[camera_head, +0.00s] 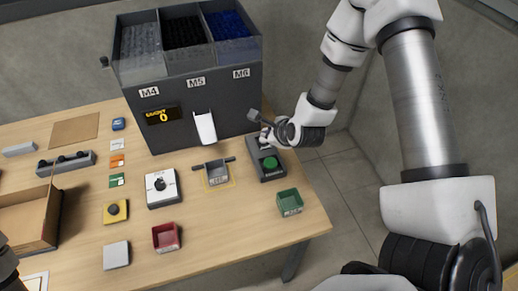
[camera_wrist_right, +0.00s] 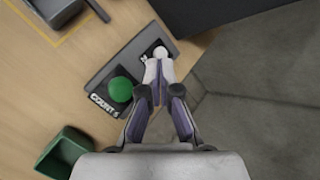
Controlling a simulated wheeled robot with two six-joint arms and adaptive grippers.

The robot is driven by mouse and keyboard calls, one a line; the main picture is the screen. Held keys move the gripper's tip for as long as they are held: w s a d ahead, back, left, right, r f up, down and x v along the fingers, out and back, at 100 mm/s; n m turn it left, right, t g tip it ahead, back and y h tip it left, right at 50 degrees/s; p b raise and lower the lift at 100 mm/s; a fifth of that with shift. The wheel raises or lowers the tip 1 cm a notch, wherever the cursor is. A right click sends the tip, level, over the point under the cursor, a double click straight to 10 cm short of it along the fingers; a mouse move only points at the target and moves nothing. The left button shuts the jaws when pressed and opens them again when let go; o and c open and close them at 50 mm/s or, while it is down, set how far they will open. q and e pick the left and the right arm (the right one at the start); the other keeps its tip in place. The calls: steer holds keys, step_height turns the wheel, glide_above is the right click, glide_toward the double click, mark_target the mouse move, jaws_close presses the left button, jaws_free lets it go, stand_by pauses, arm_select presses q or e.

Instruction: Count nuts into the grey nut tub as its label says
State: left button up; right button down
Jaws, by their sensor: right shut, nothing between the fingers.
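The grey nut tub (camera_head: 217,172) stands inside a yellow outline on the table, below the white chute (camera_head: 204,128) of the dark feeder (camera_head: 205,95); its label is too small to read. The feeder bins are marked M4, M5 and M6, and its display (camera_head: 163,115) reads 0. A dark control box (camera_head: 266,172) has a green button (camera_wrist_right: 121,89) and a label that starts with COUNT. My right gripper (camera_wrist_right: 158,88) is shut and empty over the box's far end, by a small white part (camera_wrist_right: 160,53); I cannot tell whether they touch. A dark piece of my left arm shows at the left edge.
A white box with a black knob (camera_head: 162,187) stands left of the tub. A red tub (camera_head: 166,238), a green tub (camera_head: 289,202) and a yellow box with a black button (camera_head: 115,211) stand nearby. A wooden tray (camera_head: 33,222) lies far left. Bare table separates them.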

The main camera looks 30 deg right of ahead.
steer(key=r, duration=0.2)
glide_above(271, 164)
steer(key=s, duration=0.2)
steer(key=x, duration=0.1)
steer(key=b+x, duration=0.1)
steer(key=x, duration=0.2)
steer(key=shift+s+f+b, duration=0.2)
steer(key=shift+f+b, duration=0.15)
steer(key=shift+f, duration=0.15)
steer(key=f+b, duration=0.4)
steer(key=f, duration=0.1)
steer(key=shift+s+f+b, duration=0.25)
steer(key=shift+s+b, duration=0.1)
steer(key=shift+w+f+b, duration=0.25)
steer(key=shift+f+b, duration=0.05)
steer(key=shift+f, duration=0.15)
steer(key=shift+s+r, duration=0.2)
steer(key=shift+r, duration=0.05)
arm_select(q)
step_height(271, 164, down, 6)
steer(key=s, duration=0.2)
steer(key=shift+s, duration=0.3)
steer(key=shift+w+f, duration=0.1)
steer(key=shift+f, duration=0.05)
arm_select(e)
steer(key=shift+w+f, duration=0.1)
